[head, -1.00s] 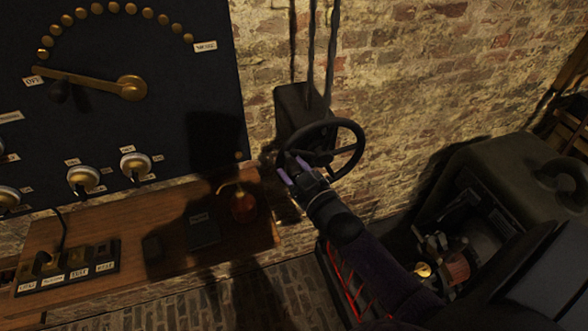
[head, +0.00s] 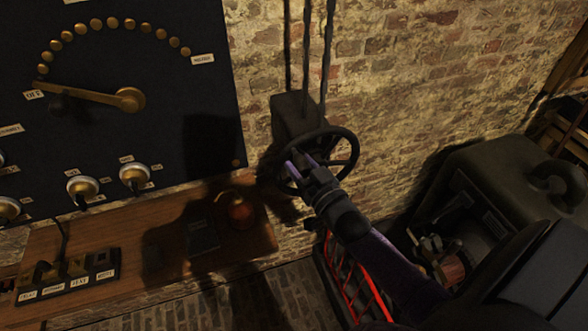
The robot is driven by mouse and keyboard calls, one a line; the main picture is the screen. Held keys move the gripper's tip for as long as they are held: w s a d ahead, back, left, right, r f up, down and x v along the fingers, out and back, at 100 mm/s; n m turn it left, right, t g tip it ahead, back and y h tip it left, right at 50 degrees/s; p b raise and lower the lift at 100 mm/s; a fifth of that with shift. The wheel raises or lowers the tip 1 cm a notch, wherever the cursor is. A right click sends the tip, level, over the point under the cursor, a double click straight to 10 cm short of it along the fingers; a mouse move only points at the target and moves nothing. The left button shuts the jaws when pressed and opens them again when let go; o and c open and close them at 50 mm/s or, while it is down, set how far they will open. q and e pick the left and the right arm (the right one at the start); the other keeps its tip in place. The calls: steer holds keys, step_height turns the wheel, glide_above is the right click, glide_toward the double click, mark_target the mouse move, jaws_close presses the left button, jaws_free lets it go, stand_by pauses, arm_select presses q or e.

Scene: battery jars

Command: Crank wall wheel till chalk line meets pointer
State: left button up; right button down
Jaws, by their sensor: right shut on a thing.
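The dark spoked wall wheel (head: 346,133) stands out from a dark box (head: 291,118) on the brick wall, with rods or cables running up from it. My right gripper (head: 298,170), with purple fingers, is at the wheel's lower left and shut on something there. The fingers hide what they hold, and I cannot make out whether it is the rim or a crank handle. I cannot make out a chalk line or a pointer at the wheel. My left gripper is not in view.
A black panel (head: 190,120) with a brass lever (head: 95,94) and several knobs is at left. Below it a wooden bench (head: 125,255) holds a reddish-orange flask (head: 241,208) and a switch block (head: 68,276). A dark machine (head: 500,170) stands at right, with a red-barred frame (head: 352,282) beside my arm.

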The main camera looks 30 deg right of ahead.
steer(key=shift+s+d+r+m+t+h, duration=0.15)
steer(key=shift+d+r+m, duration=0.2)
steer(key=shift+d+m, duration=0.35)
steer(key=shift+s+d+r+m+t+h, duration=0.15)
steer(key=shift+d+r+m, duration=0.25)
steer(key=shift+m, duration=0.5)
steer(key=shift+s+d+r+m+t, duration=0.1)
steer(key=shift+d+r+m+t, duration=0.15)
steer(key=shift+d+m, duration=0.45)
